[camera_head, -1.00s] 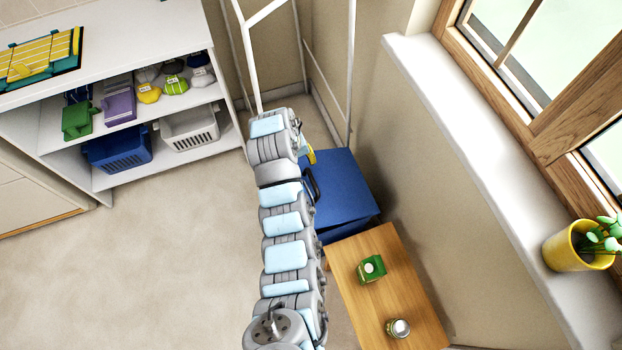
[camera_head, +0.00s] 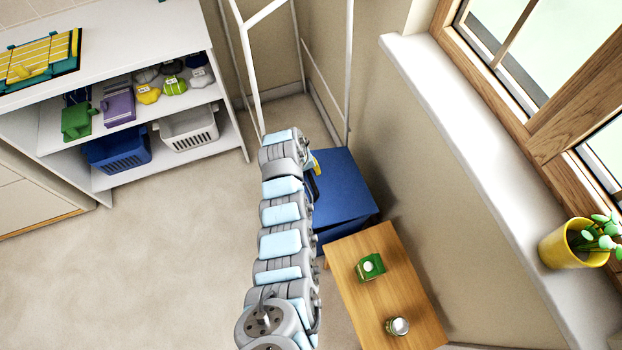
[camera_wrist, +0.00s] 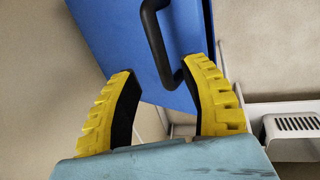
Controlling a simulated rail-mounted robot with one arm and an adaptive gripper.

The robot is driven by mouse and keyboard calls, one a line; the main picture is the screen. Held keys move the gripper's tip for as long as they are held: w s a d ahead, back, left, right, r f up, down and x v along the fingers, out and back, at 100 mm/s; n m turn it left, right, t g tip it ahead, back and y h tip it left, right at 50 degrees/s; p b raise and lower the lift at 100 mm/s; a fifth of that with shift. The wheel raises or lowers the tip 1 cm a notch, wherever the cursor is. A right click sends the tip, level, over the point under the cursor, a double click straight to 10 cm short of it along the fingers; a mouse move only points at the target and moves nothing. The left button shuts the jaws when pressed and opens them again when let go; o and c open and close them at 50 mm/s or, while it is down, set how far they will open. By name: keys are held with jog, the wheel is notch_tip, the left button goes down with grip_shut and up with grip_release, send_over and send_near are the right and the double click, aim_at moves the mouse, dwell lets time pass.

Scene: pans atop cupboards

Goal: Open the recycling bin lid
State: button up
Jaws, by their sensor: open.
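The recycling bin is a blue box whose flat blue lid (camera_head: 341,187) shows to the right of my arm in the head view. In the wrist view the blue lid (camera_wrist: 118,40) fills the upper middle. A black bar handle (camera_wrist: 158,45) stands on it, its lower bend near my right fingertip. My gripper (camera_wrist: 160,72) has two yellow ridged fingers with dark pads, spread wide apart with nothing held between them. In the head view my gripper (camera_head: 314,163) is mostly hidden by my arm, at the lid's left edge.
A wooden table (camera_head: 372,252) with a green carton (camera_head: 370,267) and a jar (camera_head: 398,326) stands close to the bin. A white metal frame (camera_head: 262,75) stands behind. White shelves (camera_head: 160,117) are at left. A windowsill (camera_head: 470,150) runs along the right. Floor at left is clear.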

aim_at(311, 180)
jog(key=shift+x, duration=0.8)
jog(key=shift+b+x, duration=0.75)
jog(key=shift+x, duration=1.25)
grip_shut()
